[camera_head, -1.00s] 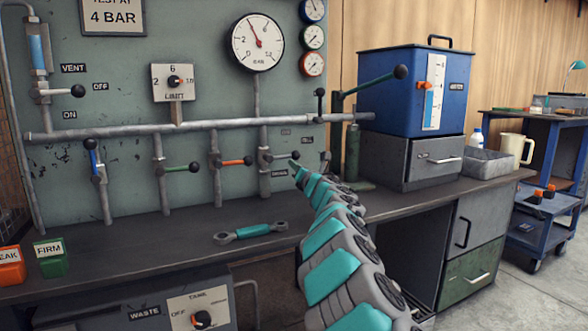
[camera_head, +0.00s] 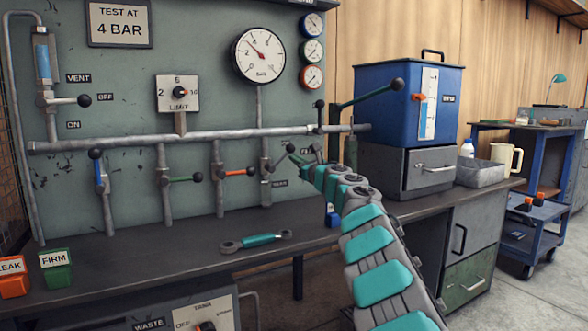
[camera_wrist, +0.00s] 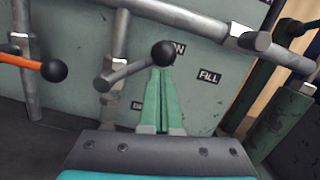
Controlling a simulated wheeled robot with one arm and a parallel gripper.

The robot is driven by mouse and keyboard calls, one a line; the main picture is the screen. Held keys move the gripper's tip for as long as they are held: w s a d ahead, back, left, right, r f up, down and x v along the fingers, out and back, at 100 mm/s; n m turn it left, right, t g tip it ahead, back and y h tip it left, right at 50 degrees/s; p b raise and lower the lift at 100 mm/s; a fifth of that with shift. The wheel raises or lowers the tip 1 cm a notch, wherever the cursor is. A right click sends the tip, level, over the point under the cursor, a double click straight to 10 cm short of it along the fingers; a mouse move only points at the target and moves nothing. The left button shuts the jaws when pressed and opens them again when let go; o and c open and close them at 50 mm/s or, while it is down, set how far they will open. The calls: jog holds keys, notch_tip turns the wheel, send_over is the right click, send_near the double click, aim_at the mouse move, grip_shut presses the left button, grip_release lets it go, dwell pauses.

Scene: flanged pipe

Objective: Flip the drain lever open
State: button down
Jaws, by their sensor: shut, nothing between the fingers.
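The grey lever with a black knob (camera_head: 281,158) sits on the rightmost of the lower pipes, tilted up to the right. It also shows in the wrist view (camera_wrist: 126,73); I take it as the drain lever, though the label (camera_head: 279,183) below it is hard to read. My gripper (camera_head: 294,157) is shut and empty, with its green fingers at the lever's knob end. In the wrist view the fingertips (camera_wrist: 160,72) lie just below the black knob and partly overlap the lever's end. Whether they touch it I cannot tell.
To the left are an orange-handled lever (camera_head: 237,172), a green one (camera_head: 182,179) and a blue one (camera_head: 98,170). The horizontal pipe (camera_head: 220,137) runs above. The blue tank (camera_head: 391,105) stands at right. A wrench (camera_head: 257,241) lies on the bench.

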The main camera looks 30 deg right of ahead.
aim_at(287, 149)
jog(key=n, duration=0.1)
jog(key=a+r+n, duration=0.1)
jog(key=n, duration=0.1)
jog(key=r+n+y, duration=0.1)
jog(key=n, duration=0.1)
jog(key=shift+a+r, duration=0.25)
jog(key=shift+a, duration=0.1)
jog(key=shift+a+r+n+g+y+b, duration=0.15)
jog(key=shift+a+r+n, duration=0.25)
jog(key=shift+n, duration=0.55)
jog(key=shift+a+r+n+g+y+b, duration=0.1)
jog(key=shift+a+r+n+g+y, duration=0.1)
jog(key=shift+a+n, duration=0.55)
jog(key=shift+a+r+n+g+y+b, duration=0.15)
jog(key=shift+a+r+n, duration=0.1)
jog(key=shift+n, duration=0.85)
jog(key=shift+a, duration=0.1)
